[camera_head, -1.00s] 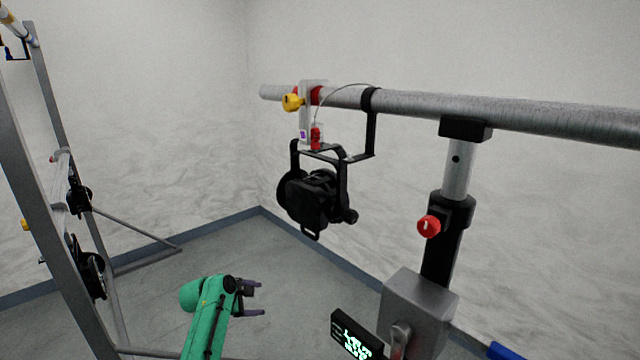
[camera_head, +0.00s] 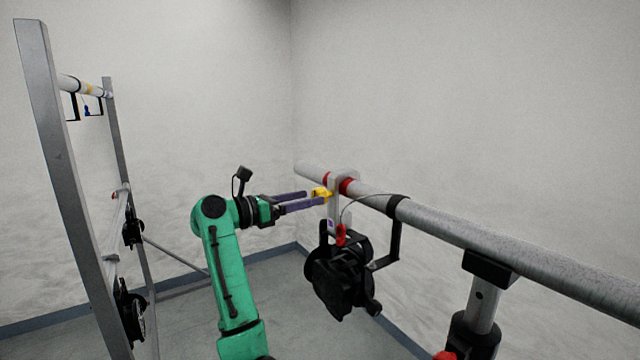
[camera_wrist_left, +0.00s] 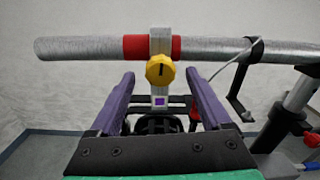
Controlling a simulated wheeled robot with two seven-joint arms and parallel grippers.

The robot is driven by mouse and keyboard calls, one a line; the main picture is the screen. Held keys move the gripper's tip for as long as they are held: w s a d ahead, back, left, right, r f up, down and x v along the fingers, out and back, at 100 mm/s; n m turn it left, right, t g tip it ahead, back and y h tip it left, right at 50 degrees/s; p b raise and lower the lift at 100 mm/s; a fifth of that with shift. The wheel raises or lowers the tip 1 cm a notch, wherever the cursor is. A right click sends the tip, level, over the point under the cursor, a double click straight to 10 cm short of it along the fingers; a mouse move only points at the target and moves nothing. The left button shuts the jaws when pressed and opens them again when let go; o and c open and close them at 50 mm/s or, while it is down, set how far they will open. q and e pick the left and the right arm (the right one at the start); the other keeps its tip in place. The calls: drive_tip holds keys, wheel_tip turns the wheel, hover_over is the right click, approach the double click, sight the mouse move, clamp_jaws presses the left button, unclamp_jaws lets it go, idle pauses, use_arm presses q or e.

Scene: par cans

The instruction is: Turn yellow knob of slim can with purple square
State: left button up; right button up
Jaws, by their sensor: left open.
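The slim black can (camera_head: 340,276) hangs under the horizontal grey pipe by a silver clamp. The clamp bears a small purple square (camera_head: 331,224), which also shows in the left wrist view (camera_wrist_left: 159,101). The yellow knob (camera_head: 320,193) is on the clamp's side; in the left wrist view the knob (camera_wrist_left: 160,70) faces the camera with a dark upright slot. My left gripper (camera_head: 318,197) is open, its purple fingers reaching towards the knob. In the left wrist view the knob appears centred between the fingers, above their tips; contact cannot be told. My right gripper is not in view.
The pipe (camera_head: 450,231) runs from the clamp towards the lower right, with red bands beside the clamp. A safety cable (camera_head: 372,197) and black bracket hang near the can. A metal frame (camera_head: 62,180) with other cans stands at the left.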

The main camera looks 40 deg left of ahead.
sight(315, 195)
use_arm(q)
drive_tip(key=x, duration=0.1)
drive_tip(key=p+x, duration=0.1)
drive_tip(key=x, duration=0.1)
drive_tip(key=shift+w+d+r, duration=0.15)
drive_tip(key=shift+w+r, duration=0.05)
drive_tip(key=shift+w, duration=0.05)
drive_tip(key=shift+w+f, duration=0.2)
drive_tip(key=shift+w, duration=0.15)
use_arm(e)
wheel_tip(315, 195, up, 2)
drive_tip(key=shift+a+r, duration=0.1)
use_arm(q)
clamp_jaws()
